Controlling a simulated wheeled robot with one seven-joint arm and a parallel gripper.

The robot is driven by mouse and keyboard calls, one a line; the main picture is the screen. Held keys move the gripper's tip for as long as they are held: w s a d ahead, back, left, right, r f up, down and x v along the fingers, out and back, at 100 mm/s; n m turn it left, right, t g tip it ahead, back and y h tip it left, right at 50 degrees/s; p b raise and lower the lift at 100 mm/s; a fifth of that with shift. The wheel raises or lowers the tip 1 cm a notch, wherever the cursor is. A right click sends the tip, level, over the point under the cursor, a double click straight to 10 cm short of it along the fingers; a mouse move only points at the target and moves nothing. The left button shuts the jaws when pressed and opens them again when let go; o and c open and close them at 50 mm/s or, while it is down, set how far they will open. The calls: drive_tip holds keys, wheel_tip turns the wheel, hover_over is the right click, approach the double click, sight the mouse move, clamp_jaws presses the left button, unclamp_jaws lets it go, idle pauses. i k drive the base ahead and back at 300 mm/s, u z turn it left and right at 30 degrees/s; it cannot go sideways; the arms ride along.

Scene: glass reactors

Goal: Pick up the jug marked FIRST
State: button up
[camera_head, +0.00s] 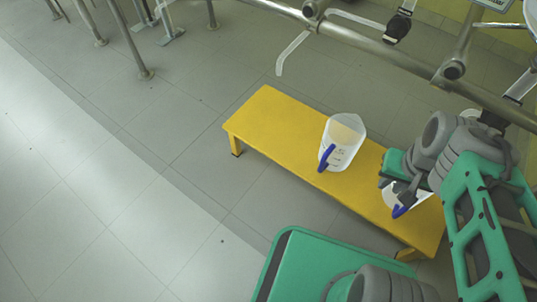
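A clear-white jug (345,138) with a blue handle stands upright on the yellow bench, near its middle. Dark marks show on its side, too small to read. A second whitish jug (399,199) with a blue handle is at the right part of the bench, mostly hidden behind my arm. Which jug is marked FIRST cannot be read. My gripper (402,189) is at the second jug, overlapping it in the picture. Its fingers are largely hidden, so I cannot tell whether it is open or shut, or touching the jug.
The low yellow bench (267,118) stands on grey floor tiles (100,190). Its left end is bare. Metal pipes and rails (395,58) run above and behind the bench at the upper right. Metal posts (131,42) stand at the upper left. The floor at left is clear.

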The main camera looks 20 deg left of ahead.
sight(344, 133)
drive_tip(key=u, duration=2.1)
drive_tip(key=i, duration=1)
